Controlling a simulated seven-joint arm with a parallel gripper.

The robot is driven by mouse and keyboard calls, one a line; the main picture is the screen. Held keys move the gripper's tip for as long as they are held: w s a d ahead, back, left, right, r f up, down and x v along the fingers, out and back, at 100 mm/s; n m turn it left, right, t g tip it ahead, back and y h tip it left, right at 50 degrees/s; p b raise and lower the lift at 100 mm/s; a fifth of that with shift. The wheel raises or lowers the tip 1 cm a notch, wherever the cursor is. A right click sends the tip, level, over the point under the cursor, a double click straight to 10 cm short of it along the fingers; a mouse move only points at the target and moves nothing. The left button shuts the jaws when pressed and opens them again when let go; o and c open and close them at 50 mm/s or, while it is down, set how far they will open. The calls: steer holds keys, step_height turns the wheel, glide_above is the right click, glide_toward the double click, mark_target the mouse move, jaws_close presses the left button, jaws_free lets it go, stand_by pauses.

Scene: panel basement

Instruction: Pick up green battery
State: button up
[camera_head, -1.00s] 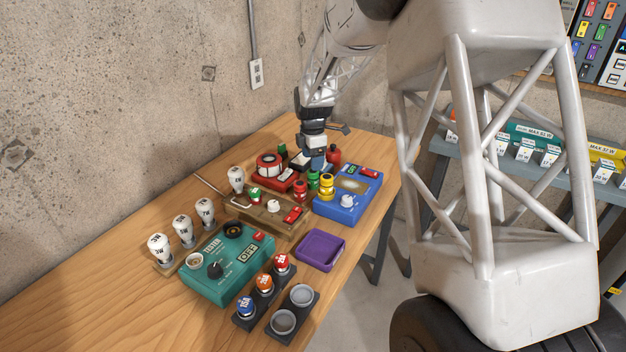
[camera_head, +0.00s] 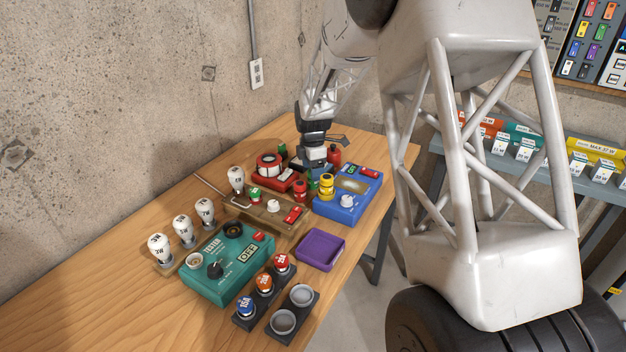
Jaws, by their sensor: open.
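A small green battery-like piece (camera_head: 313,182) stands between a red one (camera_head: 300,190) and a yellow one (camera_head: 327,186), beside the blue device. Its top is largely hidden by my gripper (camera_head: 314,165). My gripper points down, just above or around this green piece; I cannot tell whether it touches. Its fingers are small and partly hidden, with nothing clearly held. Another dark green piece (camera_head: 282,152) stands farther back, left of my gripper.
A blue device (camera_head: 347,204), a red device (camera_head: 284,181) and a brown board (camera_head: 262,216) crowd close around. A red piece (camera_head: 334,155) stands behind. A purple tray (camera_head: 320,251) and teal tester (camera_head: 228,262) lie nearer. Free wood (camera_head: 90,305) is at front left.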

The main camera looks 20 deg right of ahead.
steer(key=shift+f, duration=1.9)
steer(key=c, duration=1.1)
